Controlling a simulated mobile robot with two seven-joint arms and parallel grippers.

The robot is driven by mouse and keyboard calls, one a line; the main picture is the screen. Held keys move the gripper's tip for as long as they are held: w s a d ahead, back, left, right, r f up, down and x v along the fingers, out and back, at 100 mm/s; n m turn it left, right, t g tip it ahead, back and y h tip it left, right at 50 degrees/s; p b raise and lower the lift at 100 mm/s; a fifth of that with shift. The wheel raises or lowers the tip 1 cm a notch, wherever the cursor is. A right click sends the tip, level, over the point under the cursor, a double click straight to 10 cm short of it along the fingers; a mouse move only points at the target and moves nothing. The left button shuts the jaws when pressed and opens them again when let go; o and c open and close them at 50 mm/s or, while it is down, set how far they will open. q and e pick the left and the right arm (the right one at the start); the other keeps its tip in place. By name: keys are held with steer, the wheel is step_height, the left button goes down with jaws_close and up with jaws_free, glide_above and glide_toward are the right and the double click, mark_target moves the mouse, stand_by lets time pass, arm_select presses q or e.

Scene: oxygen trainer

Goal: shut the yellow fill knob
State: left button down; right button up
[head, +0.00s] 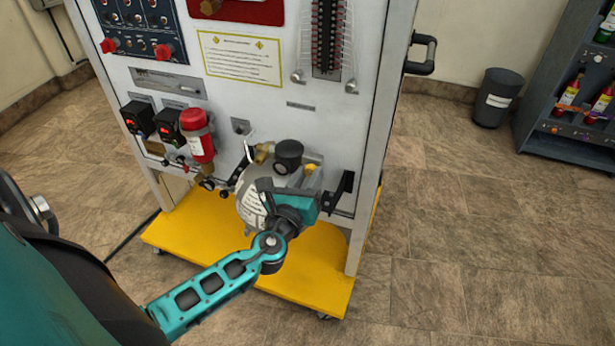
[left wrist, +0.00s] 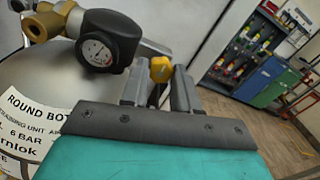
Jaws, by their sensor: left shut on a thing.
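The yellow fill knob (head: 311,168) shows at the right of the top of a grey round bottle (head: 250,205) in the head view. In the left wrist view the yellow knob (left wrist: 162,69) sits between the two fingers. My left gripper (head: 308,178) is at the knob, shut on it, with its teal body in front of the bottle. The fingers also show in the left wrist view (left wrist: 158,86). A black gauge (left wrist: 97,50) and a brass fitting (left wrist: 50,22) stand left of the knob. The knob's lower part is hidden. My right gripper is not in view.
The bottle stands at the front of a white trainer panel (head: 270,115) on a yellow wheeled base (head: 320,280). A red cylinder (head: 199,140) is mounted to its left. A black bin (head: 497,98) and shelf stand at the far right. The floor to the right is clear.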

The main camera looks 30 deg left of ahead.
arm_select(q)
steer(key=c, duration=0.8)
jaws_free()
steer(key=shift+c, duration=0.2)
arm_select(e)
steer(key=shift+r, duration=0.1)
arm_select(q)
steer(key=shift+s, duration=0.1)
steer(key=b+v, duration=0.1)
steer(key=v, duration=1.1)
steer(key=shift+s, duration=0.35)
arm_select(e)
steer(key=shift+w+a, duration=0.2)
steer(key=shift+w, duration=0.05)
arm_select(q)
steer(key=shift+f, duration=0.1)
